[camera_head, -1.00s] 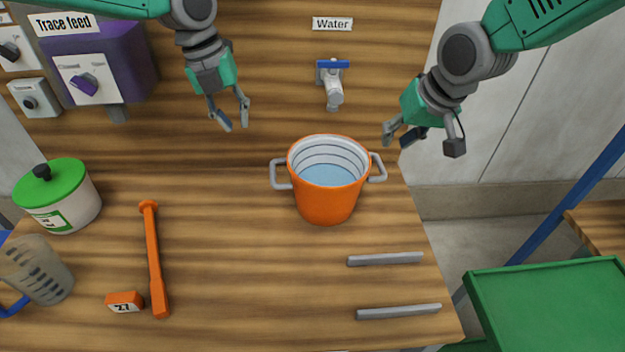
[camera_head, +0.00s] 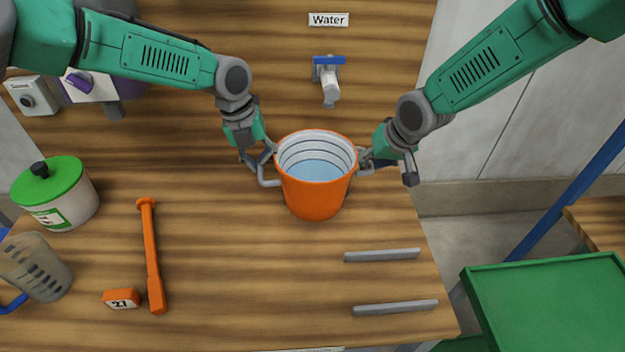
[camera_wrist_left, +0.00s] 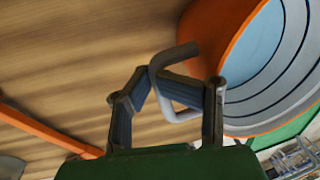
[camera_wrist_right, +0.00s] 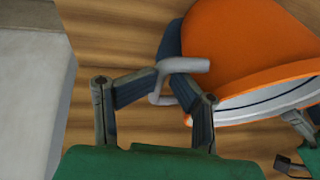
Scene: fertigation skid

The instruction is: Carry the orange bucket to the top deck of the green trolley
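The orange bucket (camera_head: 315,197) stands upright on the wooden bench, with pale blue water inside and a grey handle on each side. My left gripper (camera_head: 257,159) is at its left handle (camera_head: 267,178). In the left wrist view the open fingers (camera_wrist_left: 175,100) lie either side of the handle bar (camera_wrist_left: 172,58). My right gripper (camera_head: 385,170) is at the right handle; in the right wrist view its spread fingers (camera_wrist_right: 160,90) straddle that handle (camera_wrist_right: 185,65). Firm contact cannot be made out. The green trolley (camera_head: 550,300) stands at the lower right, its visible top bare.
A water tap (camera_head: 328,85) is on the wall behind the bucket. Two grey bars (camera_head: 382,256) lie at the bench's right front. An orange bat-like tool (camera_head: 151,260), a small block marked 27 (camera_head: 121,298), a green-lidded pot (camera_head: 58,200) and a clear jug (camera_head: 35,268) are left. A blue post (camera_head: 570,195) rises beyond the trolley.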

